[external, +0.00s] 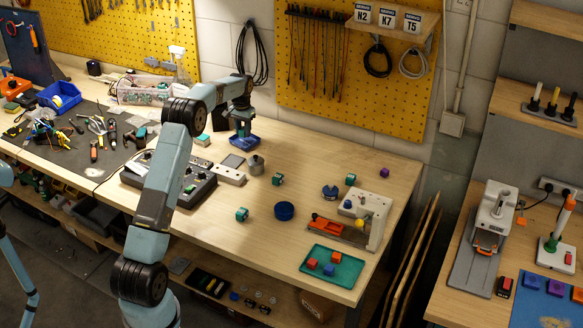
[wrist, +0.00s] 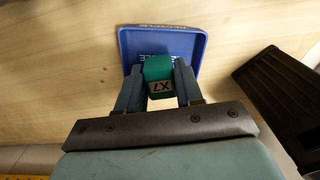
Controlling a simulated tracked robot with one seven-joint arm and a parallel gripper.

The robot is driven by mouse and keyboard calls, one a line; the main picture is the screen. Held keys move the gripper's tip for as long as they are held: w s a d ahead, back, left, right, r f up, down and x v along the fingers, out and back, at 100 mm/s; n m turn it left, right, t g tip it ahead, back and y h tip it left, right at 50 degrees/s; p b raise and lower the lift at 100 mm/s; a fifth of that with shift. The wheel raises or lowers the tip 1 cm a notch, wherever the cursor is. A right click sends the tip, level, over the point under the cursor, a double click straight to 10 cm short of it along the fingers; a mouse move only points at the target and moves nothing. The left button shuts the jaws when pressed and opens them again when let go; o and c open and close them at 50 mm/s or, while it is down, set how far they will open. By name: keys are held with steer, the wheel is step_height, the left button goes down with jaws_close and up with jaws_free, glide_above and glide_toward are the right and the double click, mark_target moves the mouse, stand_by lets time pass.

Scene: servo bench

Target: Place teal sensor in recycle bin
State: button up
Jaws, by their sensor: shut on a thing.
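In the external view my gripper (external: 241,128) is at the back of the bench, over the blue bin (external: 250,142); the held sensor is too small to make out there. Other teal pieces lie on the bench: one (external: 278,179) mid-bench, one (external: 242,214) nearer, one (external: 351,179) to the right.
A grey knobbed part (external: 256,164) and a pale power strip (external: 229,174) are close in front of the bin. A dark control box (external: 195,188) is under my arm. A blue round part (external: 284,211) and a teal tray (external: 346,268) stand to the right. The back wall is close behind.

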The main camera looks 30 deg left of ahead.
mark_target(242, 135)
steer(key=shift+w+f, duration=0.25)
steer(key=shift+f, duration=1.5)
steer(key=o, duration=1)
step_height(242, 135, up, 12)
steer(key=shift+r, duration=0.15)
